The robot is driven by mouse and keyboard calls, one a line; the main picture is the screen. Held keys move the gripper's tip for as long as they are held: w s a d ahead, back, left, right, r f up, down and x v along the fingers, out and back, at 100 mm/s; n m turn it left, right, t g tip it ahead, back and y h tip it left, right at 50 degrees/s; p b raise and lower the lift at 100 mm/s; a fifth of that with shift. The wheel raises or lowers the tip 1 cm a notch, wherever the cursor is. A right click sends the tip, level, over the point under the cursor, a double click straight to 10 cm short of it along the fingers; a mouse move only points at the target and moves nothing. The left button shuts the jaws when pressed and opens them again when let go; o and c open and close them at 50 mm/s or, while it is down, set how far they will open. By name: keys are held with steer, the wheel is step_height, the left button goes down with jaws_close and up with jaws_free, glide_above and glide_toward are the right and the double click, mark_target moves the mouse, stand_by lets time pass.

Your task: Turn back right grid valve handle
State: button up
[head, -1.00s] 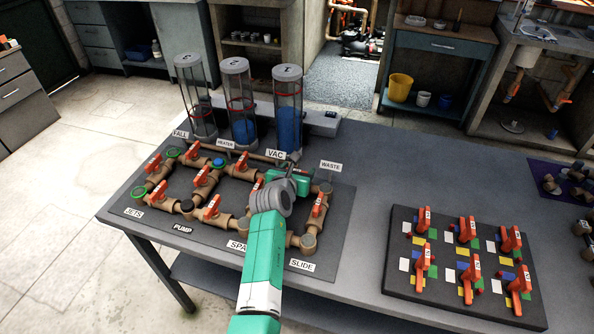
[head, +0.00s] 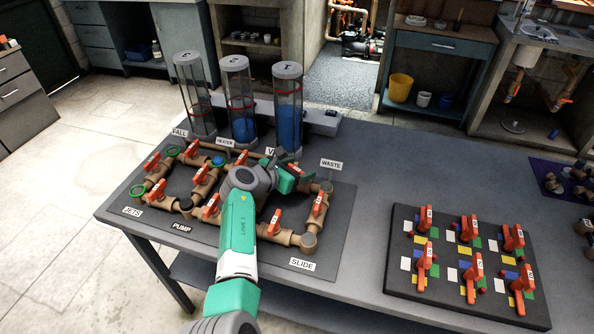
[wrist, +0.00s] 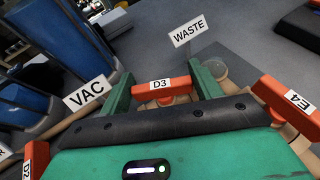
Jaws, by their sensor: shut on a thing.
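The back right grid valve handle, an orange bar marked D3 (wrist: 160,86), sits between the two green fingers of my gripper (wrist: 164,84) in the wrist view. The fingers are shut on it, one at each side. In the head view my gripper (head: 287,180) is low over the back right of the brown pipe grid (head: 282,236). There, my wrist and gripper hide most of the handle. The valve body under it is mostly hidden in both views.
Handle E4 (wrist: 292,102) is close on the right. A WASTE sign (head: 331,163) and a VAC sign (wrist: 88,94) stand nearby. Clear columns with blue filling (head: 289,125) rise behind. A dark board with several orange handles (head: 395,288) lies to the right, with bare table between.

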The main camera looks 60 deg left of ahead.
steer(key=shift+m+h, duration=0.4)
steer(key=shift+h, duration=0.1)
steer(key=shift+f, duration=0.1)
steer(key=o, duration=1)
steer(key=p+v, duration=0.3)
steer(key=v, duration=0.5)
steer(key=shift+p, duration=0.3)
steer(key=shift+c, duration=0.5)
